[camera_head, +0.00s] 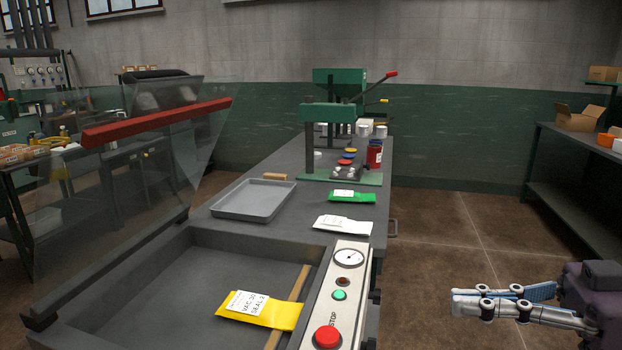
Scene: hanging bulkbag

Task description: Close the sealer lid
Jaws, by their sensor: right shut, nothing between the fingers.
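The sealer lid (130,185) is a clear panel with a red bar handle (160,123). It stands raised and tilted at the left of the sealer. The sealer's grey chamber (215,262) is open below it. A yellow pouch with a white label (262,308) lies in the chamber, across a tan strip. My right gripper (456,301) is at the lower right, beyond the bench's right side, pointing left. It is shut and empty, well apart from the lid. My left gripper is not in view.
The control panel (340,292) has a gauge, a green button and a red stop button. A grey tray (255,199), green pouch (352,197), white pouch (343,225) and green press (330,112) are on the bench behind. The floor right of the bench is clear.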

